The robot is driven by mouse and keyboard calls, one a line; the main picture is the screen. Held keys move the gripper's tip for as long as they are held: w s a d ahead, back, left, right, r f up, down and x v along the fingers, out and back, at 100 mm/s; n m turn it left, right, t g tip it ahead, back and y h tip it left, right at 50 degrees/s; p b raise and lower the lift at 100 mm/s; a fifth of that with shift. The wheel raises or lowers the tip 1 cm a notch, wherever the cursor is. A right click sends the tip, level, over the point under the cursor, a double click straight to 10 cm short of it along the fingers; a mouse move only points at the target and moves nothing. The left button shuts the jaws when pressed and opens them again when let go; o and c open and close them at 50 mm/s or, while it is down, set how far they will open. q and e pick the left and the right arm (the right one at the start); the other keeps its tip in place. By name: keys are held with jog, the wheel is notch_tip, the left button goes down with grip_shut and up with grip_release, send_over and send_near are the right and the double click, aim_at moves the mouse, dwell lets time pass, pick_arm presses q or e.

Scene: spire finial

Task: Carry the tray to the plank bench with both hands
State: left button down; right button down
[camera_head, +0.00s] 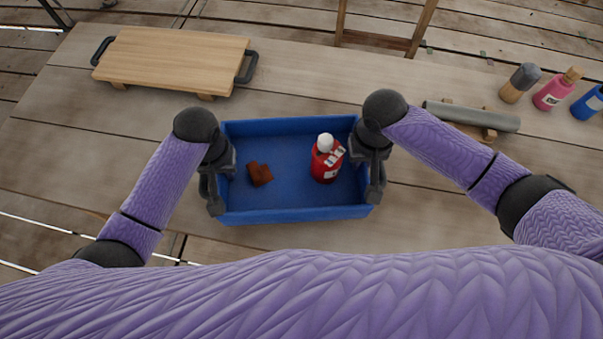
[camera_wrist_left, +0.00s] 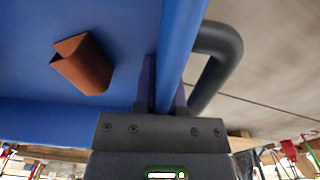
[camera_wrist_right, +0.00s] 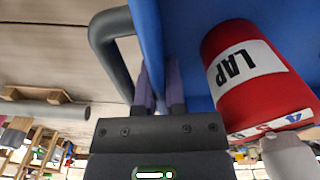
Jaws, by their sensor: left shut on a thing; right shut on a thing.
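A blue tray (camera_head: 295,213) is in the middle of the head view, with dark handles at its two ends. A red bottle with a white cap (camera_head: 325,160) stands in its right half and a small brown piece (camera_head: 260,173) lies in its left half. My left gripper (camera_head: 218,180) is shut on the tray's left end wall; the left wrist view shows its fingers on both sides of the rim (camera_wrist_left: 180,50). My right gripper (camera_head: 370,175) is shut on the right end wall (camera_wrist_right: 150,50). The planked surface (camera_head: 70,165) is below; I cannot tell whether the tray touches it.
A wooden board with dark handles (camera_head: 170,58) stands on small feet at the back left. A grey cylinder (camera_head: 470,116) lies on wooden supports at right. Several bottles, one pink (camera_head: 557,90), stand at the far right. A wooden frame (camera_head: 380,40) is behind. Bare planks lie between.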

aim_at(229, 184)
pick_arm(q)
jog(key=shift+s+a, duration=0.1)
pick_arm(e)
jog(key=shift+s+a, duration=0.1)
pick_arm(q)
jog(key=shift+f, duration=0.1)
